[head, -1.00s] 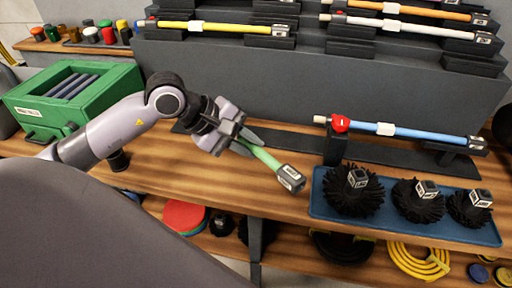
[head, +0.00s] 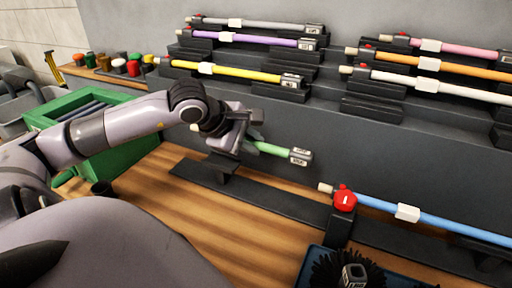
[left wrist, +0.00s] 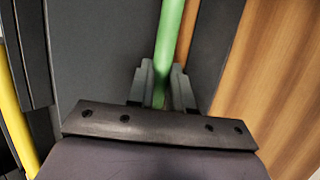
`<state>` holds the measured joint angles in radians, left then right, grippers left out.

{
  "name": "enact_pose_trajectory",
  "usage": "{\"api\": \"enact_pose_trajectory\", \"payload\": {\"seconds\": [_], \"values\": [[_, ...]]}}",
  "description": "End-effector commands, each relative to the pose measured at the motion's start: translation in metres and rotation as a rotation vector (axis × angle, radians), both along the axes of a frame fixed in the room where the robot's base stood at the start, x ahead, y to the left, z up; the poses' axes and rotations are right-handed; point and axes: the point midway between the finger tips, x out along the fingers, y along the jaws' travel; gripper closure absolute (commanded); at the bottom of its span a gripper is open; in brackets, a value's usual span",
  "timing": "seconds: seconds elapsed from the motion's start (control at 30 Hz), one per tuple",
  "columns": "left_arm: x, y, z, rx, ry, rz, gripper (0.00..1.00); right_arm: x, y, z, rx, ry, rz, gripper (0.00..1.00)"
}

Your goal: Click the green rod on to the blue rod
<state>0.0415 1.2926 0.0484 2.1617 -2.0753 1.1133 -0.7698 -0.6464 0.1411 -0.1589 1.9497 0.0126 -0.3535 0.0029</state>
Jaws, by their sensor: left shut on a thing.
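The green rod (head: 272,149) is in my left gripper (head: 246,142), which is shut on it. It points right, nearly level, with a dark labelled socket at its free end. In the left wrist view the green rod (left wrist: 170,40) runs up from between the fingers (left wrist: 162,90). The blue rod (head: 440,223) lies in a black holder at the right, with a red clamp (head: 344,200) and a pale tip (head: 325,188) at its left end. The green rod's socket is up and left of that tip, apart from it. My right gripper is not in view.
A black rail (head: 270,202) with an upright support runs along the wooden bench below the green rod. Stepped racks with coloured rods, including a yellow one (head: 225,71), stand behind. A green box (head: 115,150) is at the left. A blue tray with a black brush (head: 345,270) is in front.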

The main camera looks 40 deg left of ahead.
Motion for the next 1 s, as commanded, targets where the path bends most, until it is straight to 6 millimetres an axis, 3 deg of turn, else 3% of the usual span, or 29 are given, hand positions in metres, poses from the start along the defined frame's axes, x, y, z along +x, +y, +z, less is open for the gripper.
{"api": "enact_pose_trajectory", "payload": {"seconds": [0.23,0.7,1.0], "values": [[0.000,0.001,-0.005,0.000,0.000,0.005,1.00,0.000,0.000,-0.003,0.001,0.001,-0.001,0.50],[0.001,-0.003,-0.050,0.000,0.000,0.005,1.00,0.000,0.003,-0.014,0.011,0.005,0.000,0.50],[0.002,-0.004,-0.064,0.000,-0.001,0.004,1.00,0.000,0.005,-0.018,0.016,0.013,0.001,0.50]]}}
